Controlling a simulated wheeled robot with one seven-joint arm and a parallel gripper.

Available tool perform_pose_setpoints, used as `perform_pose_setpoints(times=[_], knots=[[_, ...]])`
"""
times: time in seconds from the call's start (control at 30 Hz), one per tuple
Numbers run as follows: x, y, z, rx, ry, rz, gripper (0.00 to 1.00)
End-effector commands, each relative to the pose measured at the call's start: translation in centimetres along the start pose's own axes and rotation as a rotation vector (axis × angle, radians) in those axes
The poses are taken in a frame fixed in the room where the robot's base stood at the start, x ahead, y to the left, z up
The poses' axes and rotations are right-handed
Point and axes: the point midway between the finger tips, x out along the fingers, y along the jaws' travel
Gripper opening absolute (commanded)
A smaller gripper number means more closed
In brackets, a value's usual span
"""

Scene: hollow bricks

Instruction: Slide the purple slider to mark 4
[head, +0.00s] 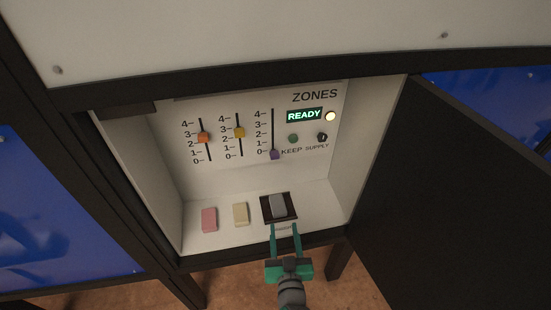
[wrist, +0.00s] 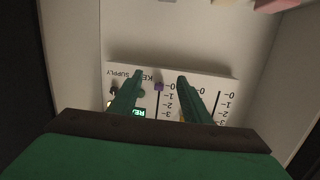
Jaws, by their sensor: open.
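The purple slider (head: 274,155) sits at the bottom of the rightmost slot on the white ZONES panel (head: 305,165), beside mark 0. Mark 4 is at the top of that slot. My green gripper (head: 284,227) is open and empty, below the panel at the cabinet's front edge in the head view. In the wrist view, the panel appears upside down, and the purple slider (wrist: 158,87) shows between the two fingers (wrist: 159,76). Contact between fingers and slider is not visible.
An orange slider (head: 204,137) and a yellow slider (head: 239,132) stand between marks 2 and 3. A READY display (head: 304,115) is lit. The dark door (head: 455,190) stands open at right.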

Motion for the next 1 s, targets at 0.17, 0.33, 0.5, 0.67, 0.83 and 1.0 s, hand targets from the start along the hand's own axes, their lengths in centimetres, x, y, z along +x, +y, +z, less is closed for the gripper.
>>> perform_pose_setpoints(times=[0.17, 0.33, 0.5, 0.67, 0.83, 1.0], knots=[[5.6, 0.4, -4.6, -0.012, 0.051, -0.054, 0.44], [9.2, 0.3, -8.5, -0.027, 0.088, -0.108, 0.44], [10.8, 0.3, -10.6, -0.037, 0.108, -0.135, 0.44], [11.7, 0.1, -11.1, -0.04, 0.112, -0.143, 0.44], [14.0, -0.5, -11.3, -0.04, 0.111, -0.146, 0.44], [17.0, -0.8, -11.6, -0.039, 0.112, -0.143, 0.44]])
